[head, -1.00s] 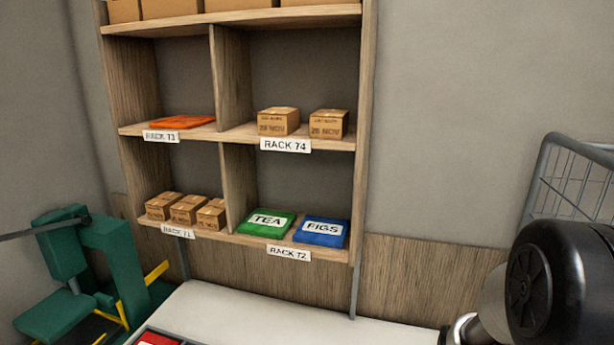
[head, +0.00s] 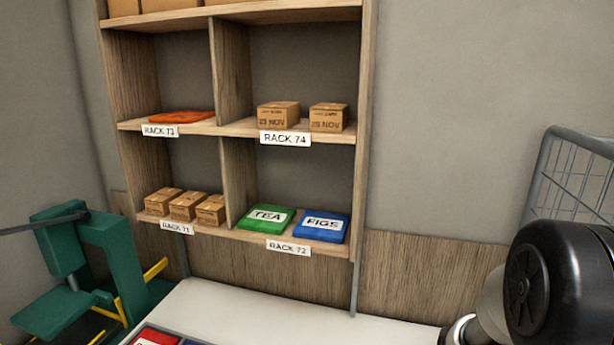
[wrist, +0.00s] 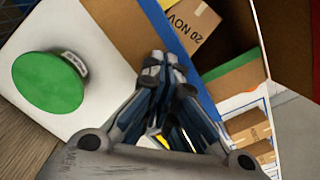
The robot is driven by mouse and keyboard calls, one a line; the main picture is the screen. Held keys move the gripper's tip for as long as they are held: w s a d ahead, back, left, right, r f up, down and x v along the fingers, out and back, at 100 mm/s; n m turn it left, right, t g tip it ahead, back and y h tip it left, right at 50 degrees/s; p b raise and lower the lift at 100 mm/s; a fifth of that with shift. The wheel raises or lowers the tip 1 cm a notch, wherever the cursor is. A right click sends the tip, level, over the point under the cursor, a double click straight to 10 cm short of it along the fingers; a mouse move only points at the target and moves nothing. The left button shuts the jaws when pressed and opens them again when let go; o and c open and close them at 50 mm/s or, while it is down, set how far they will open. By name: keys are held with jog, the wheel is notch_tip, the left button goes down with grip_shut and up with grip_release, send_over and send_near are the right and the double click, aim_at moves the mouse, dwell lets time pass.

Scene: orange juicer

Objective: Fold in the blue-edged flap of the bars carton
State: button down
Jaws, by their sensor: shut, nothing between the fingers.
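My gripper (wrist: 163,62) is shut and empty in the wrist view, pointing up the picture. A tan cardboard panel (wrist: 108,32) lies to the left of its fingertips, with a blue edge strip (wrist: 202,97) running diagonally behind and right of the fingers. I take this as the blue-edged flap of the bars carton. The fingertips overlap the panel beside the blue strip; I cannot tell if they touch it. A small box marked 20 NOV (wrist: 190,22) shows just right of the strip. The carton is cut off by the frame, and the head view does not show it.
In the head view, a wooden shelf holds small boxes (head: 278,115), a green TEA pack (head: 265,219) and a blue FIGS pack (head: 321,226). A wire cage (head: 575,180) stands right.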

jog(key=shift+f+b, duration=0.9)
jog(key=shift+f, duration=0.3)
notch_tip(320, 180, up, 8)
jog(key=p, duration=0.6)
jog(key=shift+r, duration=0.15)
jog(key=s+a+r+m+t+b, duration=0.2)
jog(key=s+a+r+m+b, duration=0.15)
jog(key=a+r+b, duration=0.3)
jog(key=s+a+r+m+t+b, duration=0.2)
jog(key=s+a+b, duration=0.2)
jog(key=s+b, duration=0.3)
jog(key=s, duration=0.3)
jog(key=shift+t, duration=0.3)
